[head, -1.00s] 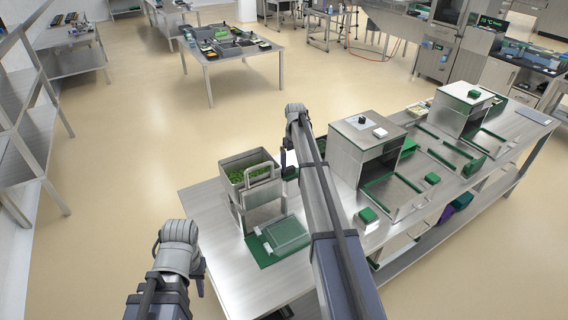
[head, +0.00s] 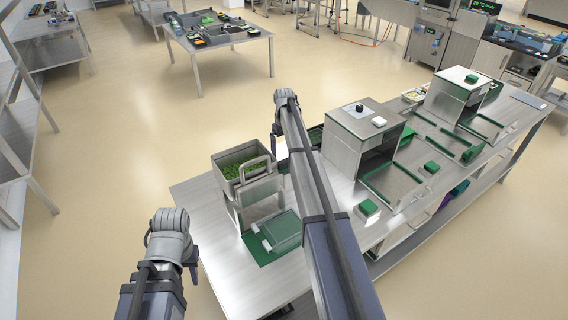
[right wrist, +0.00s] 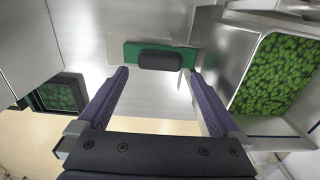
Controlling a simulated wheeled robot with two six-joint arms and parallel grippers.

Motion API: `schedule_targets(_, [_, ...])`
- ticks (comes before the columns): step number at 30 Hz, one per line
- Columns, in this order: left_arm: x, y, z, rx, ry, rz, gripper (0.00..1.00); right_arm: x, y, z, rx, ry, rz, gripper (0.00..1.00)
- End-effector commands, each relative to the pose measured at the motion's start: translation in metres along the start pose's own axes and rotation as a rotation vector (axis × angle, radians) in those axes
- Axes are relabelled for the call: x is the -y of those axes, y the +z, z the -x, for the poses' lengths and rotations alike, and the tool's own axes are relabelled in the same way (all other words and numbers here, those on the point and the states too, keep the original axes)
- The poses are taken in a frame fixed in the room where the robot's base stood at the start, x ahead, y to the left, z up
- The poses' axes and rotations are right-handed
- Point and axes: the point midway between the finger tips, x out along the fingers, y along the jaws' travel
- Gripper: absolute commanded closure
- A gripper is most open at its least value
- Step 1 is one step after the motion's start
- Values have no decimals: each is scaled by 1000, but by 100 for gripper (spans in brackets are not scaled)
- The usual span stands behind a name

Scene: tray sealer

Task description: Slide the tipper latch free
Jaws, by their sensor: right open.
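The tipper is a steel bin (head: 217,172) with green pieces inside, on a stand at the bench's left end. In the right wrist view the bin (right wrist: 258,62) is at the right. The latch appears to be the black rounded knob (right wrist: 160,61) on a green strip (right wrist: 131,52). My right gripper (right wrist: 155,78) is open and empty; the knob lies ahead, between the finger lines, apart from the fingers as far as I can tell. In the head view my right arm partly hides the area beside the tipper. My left gripper (head: 192,264) hangs left of the bench, its jaws unclear.
A green-lidded tray (head: 284,228) sits on a green mat before the tipper stand. Steel sealer machines (head: 352,132) with green-edged frames stand along the bench to the right. Another bin of green pieces (right wrist: 60,95) shows at the wrist view's left. Floor left of the bench is clear.

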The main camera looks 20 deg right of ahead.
Motion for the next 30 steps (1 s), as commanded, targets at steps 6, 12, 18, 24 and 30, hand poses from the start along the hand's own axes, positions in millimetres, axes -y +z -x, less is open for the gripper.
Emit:
schedule_targets(6, [-3,-2,-32,0,0,1,63,0,0,-33,0,0,0,0])
schedule_targets(12, [-5,-3,-56,0,0,2,63,0,0,-57,-1,0,0,0])
schedule_targets(18, [-6,-4,-64,0,0,2,63,0,0,-65,-1,0,0,0])
schedule_targets(24, [-6,-4,-63,0,0,2,63,0,0,-64,-1,0,0,0])
schedule_targets(30, [-6,-4,-63,0,0,2,63,0,0,-64,-1,0,0,18])
